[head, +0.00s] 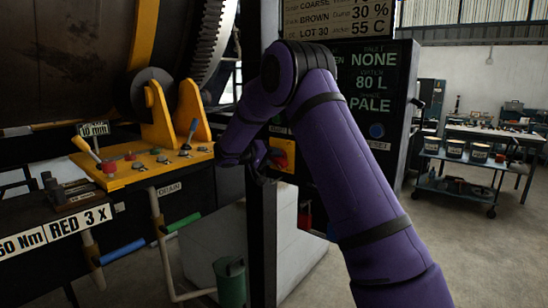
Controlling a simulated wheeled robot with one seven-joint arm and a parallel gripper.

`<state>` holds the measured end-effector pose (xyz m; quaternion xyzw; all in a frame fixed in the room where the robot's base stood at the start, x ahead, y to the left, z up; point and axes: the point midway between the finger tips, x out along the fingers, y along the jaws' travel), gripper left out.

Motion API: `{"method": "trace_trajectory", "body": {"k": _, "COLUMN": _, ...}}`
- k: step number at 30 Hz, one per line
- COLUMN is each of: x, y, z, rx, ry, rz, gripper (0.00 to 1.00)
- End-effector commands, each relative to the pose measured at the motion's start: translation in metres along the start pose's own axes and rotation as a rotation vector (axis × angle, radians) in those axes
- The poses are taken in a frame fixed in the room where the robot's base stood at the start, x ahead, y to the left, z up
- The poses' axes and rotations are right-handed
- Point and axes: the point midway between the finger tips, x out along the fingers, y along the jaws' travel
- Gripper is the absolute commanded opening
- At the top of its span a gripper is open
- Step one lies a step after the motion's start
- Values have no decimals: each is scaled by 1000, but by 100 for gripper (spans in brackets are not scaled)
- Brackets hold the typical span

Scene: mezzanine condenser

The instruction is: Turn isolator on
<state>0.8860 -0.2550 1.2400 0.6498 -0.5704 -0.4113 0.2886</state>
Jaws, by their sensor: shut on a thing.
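The isolator (287,148) is a yellow plate with a red rotary handle (281,161), on the dark panel just right of the black post. My purple arm reaches in from the lower right and bends down to it. My gripper (268,160) is at the isolator's left side, shut on the red handle. The fingers and part of the handle are hidden or too small to make out, so the handle's exact angle cannot be told.
A yellow control console (145,172) with levers and buttons stands to the left, below a large drum (70,60) with a gear ring. A black post (262,240) rises close by my gripper. A blue cart (455,183) with tins stands at right on open floor.

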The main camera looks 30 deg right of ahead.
Motion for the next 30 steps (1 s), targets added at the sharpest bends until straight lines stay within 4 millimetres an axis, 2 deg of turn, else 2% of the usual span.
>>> {"method": "trace_trajectory", "body": {"k": 30, "x": 0, "y": -8, "z": 4, "rx": -889, "ry": 3, "rz": 370, "gripper": 2}}
